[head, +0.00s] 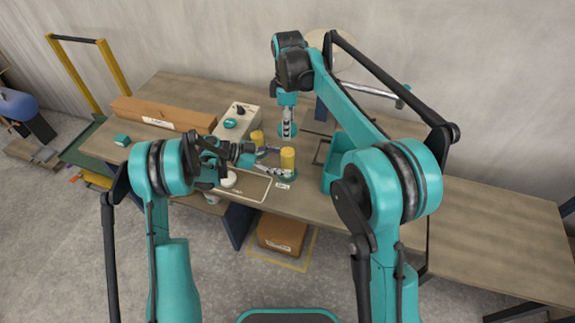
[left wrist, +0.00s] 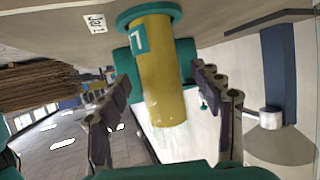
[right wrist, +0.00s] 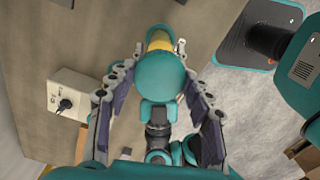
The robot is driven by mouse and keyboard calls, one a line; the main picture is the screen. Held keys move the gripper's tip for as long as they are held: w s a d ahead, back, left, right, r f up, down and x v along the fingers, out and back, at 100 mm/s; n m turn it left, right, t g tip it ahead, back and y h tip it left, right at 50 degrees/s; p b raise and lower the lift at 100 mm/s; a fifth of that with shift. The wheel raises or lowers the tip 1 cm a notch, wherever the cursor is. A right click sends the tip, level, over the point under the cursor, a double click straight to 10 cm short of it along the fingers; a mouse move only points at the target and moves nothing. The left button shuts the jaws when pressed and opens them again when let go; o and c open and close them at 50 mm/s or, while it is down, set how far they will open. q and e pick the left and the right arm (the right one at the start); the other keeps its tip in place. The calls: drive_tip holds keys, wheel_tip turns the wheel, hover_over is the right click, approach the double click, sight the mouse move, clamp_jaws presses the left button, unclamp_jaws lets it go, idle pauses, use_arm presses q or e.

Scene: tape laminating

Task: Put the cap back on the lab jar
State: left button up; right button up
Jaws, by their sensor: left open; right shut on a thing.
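The lab jar (head: 288,158) is a yellow cylinder standing upright on a teal round base on the table. It also shows in the left wrist view (left wrist: 160,75), beside a "Jar 1" label. My left gripper (head: 273,168) is open, with its fingers on either side of the jar and gaps visible between. My right gripper (head: 287,128) points down behind the jar in the head view and is shut on the teal round cap (right wrist: 163,75). The cap is apart from the jar. In the right wrist view a yellow cylinder is partly hidden beyond the cap.
A second yellow cylinder (head: 257,137) stands behind my left gripper. A grey box with a knob (head: 240,112) and a long brown box (head: 165,113) are to the left. A teal bin (head: 338,152) stands right of the jar. The table's right part is clear.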

use_arm(q)
drive_tip(key=shift+x, duration=1.1)
clamp_jaws()
use_arm(e)
hover_over(288, 143)
drive_tip(key=s, duration=0.2)
drive_tip(key=shift+s+f, duration=0.1)
drive_tip(key=shift+f, duration=2.4)
drive_tip(key=shift+f, duration=0.1)
drive_tip(key=shift+f, duration=0.8)
drive_tip(key=shift+f, duration=0.55)
